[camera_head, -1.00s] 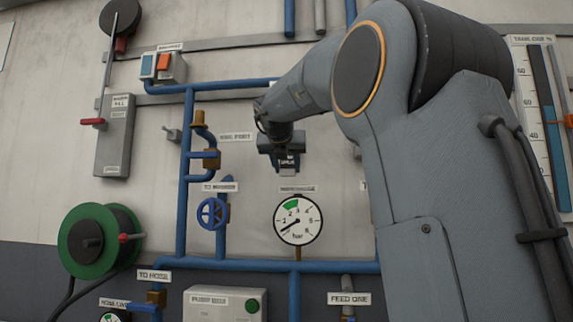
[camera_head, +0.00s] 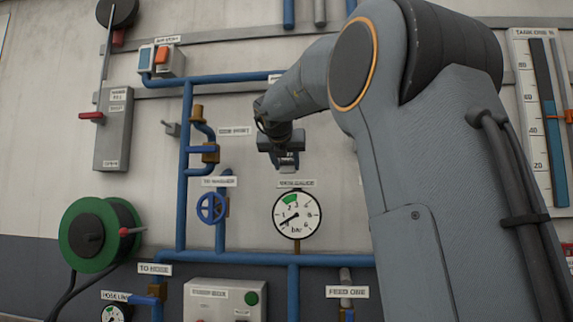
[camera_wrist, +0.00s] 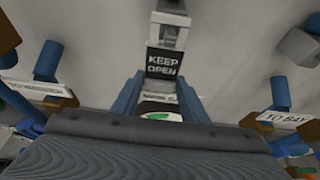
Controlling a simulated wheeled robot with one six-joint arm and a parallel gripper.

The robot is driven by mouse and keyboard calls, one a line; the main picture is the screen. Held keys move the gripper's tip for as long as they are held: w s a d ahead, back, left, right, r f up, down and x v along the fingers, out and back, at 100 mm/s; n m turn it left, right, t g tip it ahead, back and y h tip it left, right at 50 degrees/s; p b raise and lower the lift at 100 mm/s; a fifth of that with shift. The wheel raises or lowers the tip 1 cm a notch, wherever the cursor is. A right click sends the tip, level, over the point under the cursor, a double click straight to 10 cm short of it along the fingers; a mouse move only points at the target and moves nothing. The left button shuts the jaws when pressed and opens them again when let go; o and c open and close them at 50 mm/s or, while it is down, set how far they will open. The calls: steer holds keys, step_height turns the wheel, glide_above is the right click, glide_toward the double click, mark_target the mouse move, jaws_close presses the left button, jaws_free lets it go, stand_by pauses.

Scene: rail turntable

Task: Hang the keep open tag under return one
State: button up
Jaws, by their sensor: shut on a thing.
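The keep open tag (camera_wrist: 163,63) is a small black plate with white "KEEP OPEN" lettering. It shows face on and upright near the top middle of the wrist view, below a pale grey piece. My gripper (camera_head: 287,160) is shut on the tag, in front of the wall above the round main gauge (camera_head: 297,215). In the head view the tag is small and dark between the fingers, and its lettering cannot be read. No label reading "return one" can be made out in either view; my arm hides part of the wall at the right.
Blue pipes (camera_head: 230,260) run along the wall. A blue handwheel valve (camera_head: 211,207) stands left of the gauge, and a green hose reel (camera_head: 100,234) is farther left. A "FEED ONE" label (camera_head: 347,292) is low down. A "TO BAY" label (camera_wrist: 284,121) shows at right.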

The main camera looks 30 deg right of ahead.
steer(key=o, duration=1.1)
steer(key=shift+s, duration=0.1)
